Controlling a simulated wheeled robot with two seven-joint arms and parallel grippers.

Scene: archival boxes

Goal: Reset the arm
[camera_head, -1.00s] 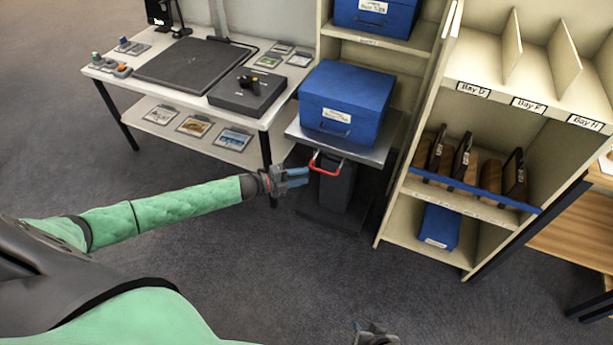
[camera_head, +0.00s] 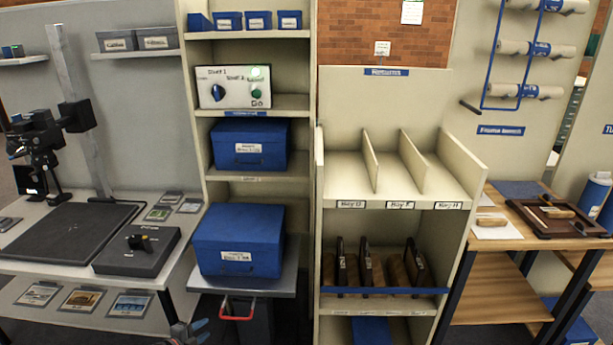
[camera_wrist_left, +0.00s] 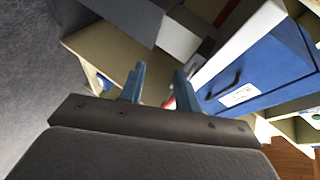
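My left gripper (camera_head: 187,331) shows at the bottom edge of the head view, below and left of a red handle (camera_head: 237,311) under the lift platform (camera_head: 275,284). In the left wrist view my left gripper (camera_wrist_left: 159,86) has its two blue fingers apart, with nothing held between them. A bit of red shows behind the fingers there. A closed blue box (camera_head: 238,240) with a white label sits on the platform; it also shows in the left wrist view (camera_wrist_left: 262,72), right of the fingers. My right gripper is out of view.
A table (camera_head: 180,275) with a black flat pad (camera_head: 65,232) and a dark control box (camera_head: 138,250) stands left. A shelf with another blue box (camera_head: 249,145) rises behind the platform. The returns rack (camera_head: 395,203) and a wooden desk (camera_head: 490,240) stand right.

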